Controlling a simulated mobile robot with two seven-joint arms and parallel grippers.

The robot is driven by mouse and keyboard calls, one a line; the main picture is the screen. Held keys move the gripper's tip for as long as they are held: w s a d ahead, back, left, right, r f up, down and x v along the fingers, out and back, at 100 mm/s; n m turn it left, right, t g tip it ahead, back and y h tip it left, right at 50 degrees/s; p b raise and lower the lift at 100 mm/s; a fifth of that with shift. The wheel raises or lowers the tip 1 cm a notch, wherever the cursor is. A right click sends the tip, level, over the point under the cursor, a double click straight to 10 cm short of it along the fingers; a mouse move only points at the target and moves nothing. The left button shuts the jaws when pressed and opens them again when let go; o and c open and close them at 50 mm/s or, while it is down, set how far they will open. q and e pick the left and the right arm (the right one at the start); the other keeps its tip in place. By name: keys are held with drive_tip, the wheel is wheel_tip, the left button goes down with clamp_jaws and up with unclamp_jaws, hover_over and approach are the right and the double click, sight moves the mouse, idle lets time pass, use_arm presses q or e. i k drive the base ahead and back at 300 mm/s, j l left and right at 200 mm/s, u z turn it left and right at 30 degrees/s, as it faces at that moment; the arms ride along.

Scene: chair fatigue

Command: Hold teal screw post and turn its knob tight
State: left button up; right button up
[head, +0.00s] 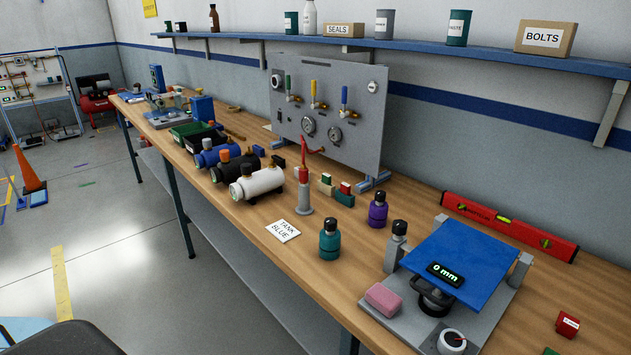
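The teal screw post (329,245) stands upright on the wooden workbench (318,272), near its front edge and right of the "TANK BLUE" card. It is a short, bottle-shaped teal body with a dark knob (330,224) on top. How tight the knob sits cannot be told from here. A similar purple post (377,214) stands behind it to the right, and a grey post (396,250) stands to its right beside the blue plate. Neither of my grippers is in view, and nothing touches the teal post.
A "TANK BLUE" card (283,231) lies left of the teal post. A red-topped grey stand (304,192) and several tanks, including a white one (258,183), stand farther back. A blue-plate rig (462,262) and pink block (382,299) are at right. Bare wood lies around the post.

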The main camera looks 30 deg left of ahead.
sight(330, 226)
drive_tip(key=j+z, duration=0.15)
drive_tip(key=z, duration=0.2)
drive_tip(key=j+z, duration=0.5)
drive_tip(key=j, duration=0.2)
drive_tip(key=k+j+z, duration=0.1)
drive_tip(key=j+z, duration=0.15)
drive_tip(key=j, duration=0.15)
drive_tip(key=k+j, duration=0.1)
drive_tip(key=j, duration=0.25)
drive_tip(key=k+j, duration=0.1)
drive_tip(key=j, duration=0.3)
drive_tip(key=k+j+z, duration=0.1)
drive_tip(key=j, duration=0.25)
drive_tip(key=k+j, duration=0.1)
drive_tip(key=j, duration=0.25)
drive_tip(key=k+j, duration=0.1)
drive_tip(key=j, duration=0.25)
drive_tip(key=j+z, duration=0.05)
